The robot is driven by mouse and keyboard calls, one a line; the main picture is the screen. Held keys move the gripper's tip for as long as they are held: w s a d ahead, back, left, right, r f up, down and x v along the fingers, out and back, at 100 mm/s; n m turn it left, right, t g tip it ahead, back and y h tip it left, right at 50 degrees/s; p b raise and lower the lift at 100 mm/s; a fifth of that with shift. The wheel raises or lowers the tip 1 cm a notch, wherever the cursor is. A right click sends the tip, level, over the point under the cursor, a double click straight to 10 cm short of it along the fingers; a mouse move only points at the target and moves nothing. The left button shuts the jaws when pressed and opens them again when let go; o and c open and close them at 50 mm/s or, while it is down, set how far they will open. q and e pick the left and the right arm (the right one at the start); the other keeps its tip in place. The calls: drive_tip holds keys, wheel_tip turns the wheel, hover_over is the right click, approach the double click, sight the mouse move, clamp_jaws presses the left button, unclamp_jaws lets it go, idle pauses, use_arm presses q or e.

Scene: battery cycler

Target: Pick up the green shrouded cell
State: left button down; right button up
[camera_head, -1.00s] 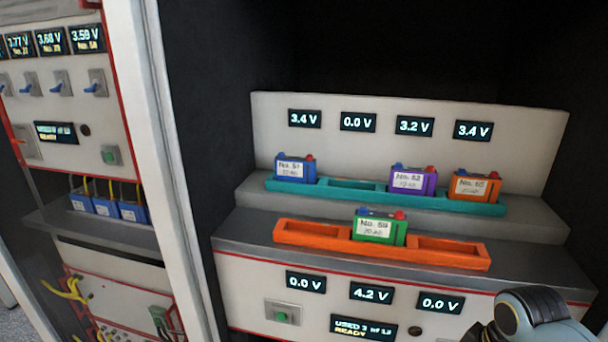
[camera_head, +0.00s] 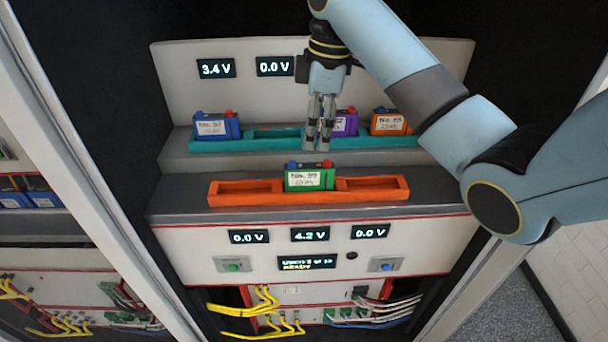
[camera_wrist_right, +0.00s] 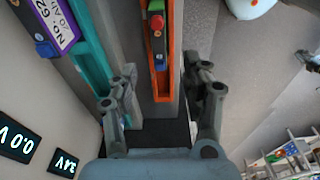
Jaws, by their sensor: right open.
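The green shrouded cell (camera_head: 310,177) stands in the middle slot of the orange tray (camera_head: 240,199) on the front step. Its label faces forward, and it has a red and a blue terminal on top. In the right wrist view the green cell (camera_wrist_right: 157,30) shows at the top, in the orange tray (camera_wrist_right: 162,84), beyond the fingertips. My right gripper (camera_head: 318,147) points down, open and empty, above and slightly behind the green cell in the head view. In the right wrist view its two fingers (camera_wrist_right: 160,92) are spread apart. My left gripper is not in view.
The teal tray (camera_head: 270,143) behind holds a blue cell (camera_head: 216,126), a purple cell (camera_head: 346,124) partly hidden by my gripper, and an orange cell (camera_head: 389,122). The back panel (camera_head: 180,85) rises behind them. Cabinet posts stand at both sides.

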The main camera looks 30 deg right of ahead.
sight(310, 165)
drive_tip(key=shift+w, duration=0.35)
drive_tip(key=f, duration=0.4)
drive_tip(key=shift+w+a+f+p, duration=0.1)
drive_tip(key=shift+a+f+p, duration=0.1)
drive_tip(key=shift+f+p, duration=0.1)
drive_tip(key=f, duration=0.2)
drive_tip(key=f+p, duration=0.1)
drive_tip(key=f, duration=0.2)
drive_tip(key=shift+a+f, duration=0.2)
drive_tip(key=shift+f, duration=0.1)
clamp_jaws()
drive_tip(key=shift+r, duration=0.1)
